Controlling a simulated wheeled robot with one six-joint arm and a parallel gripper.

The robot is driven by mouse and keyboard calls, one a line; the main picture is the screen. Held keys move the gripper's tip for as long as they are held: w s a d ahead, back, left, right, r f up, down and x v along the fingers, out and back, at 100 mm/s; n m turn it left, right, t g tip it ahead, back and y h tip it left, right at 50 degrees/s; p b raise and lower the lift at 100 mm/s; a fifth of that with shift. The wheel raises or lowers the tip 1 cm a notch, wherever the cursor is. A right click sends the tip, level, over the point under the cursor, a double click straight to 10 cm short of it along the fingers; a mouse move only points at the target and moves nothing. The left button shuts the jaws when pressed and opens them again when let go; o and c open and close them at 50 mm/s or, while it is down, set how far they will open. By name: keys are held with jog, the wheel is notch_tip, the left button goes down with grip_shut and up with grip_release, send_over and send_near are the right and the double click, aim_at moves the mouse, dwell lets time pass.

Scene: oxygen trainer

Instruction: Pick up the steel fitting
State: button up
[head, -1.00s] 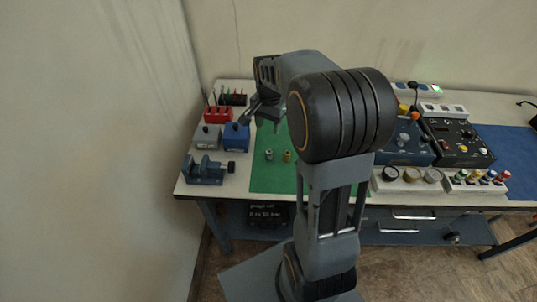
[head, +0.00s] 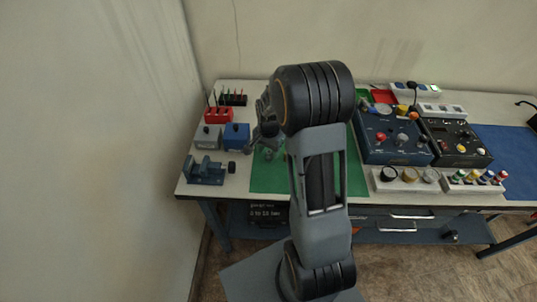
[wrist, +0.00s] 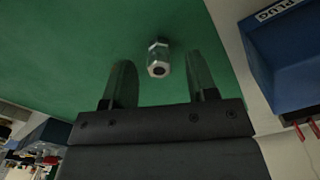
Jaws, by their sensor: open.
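The steel fitting (wrist: 158,58) is a small silver hex piece with a dark hole in its end, on the green mat (wrist: 60,60). In the wrist view it shows in the gap between the tips of my gripper (wrist: 160,68), with clear space on either side; no contact shows. My gripper is open and empty. In the head view my gripper (head: 266,148) is low over the left part of the green mat (head: 268,184), and the fitting is hard to make out there.
The wrist view shows the blue bin (wrist: 290,60) marked PLUG. Control boxes (head: 392,140) stand right.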

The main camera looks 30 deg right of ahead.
jog(key=shift+f, duration=0.85)
grip_shut()
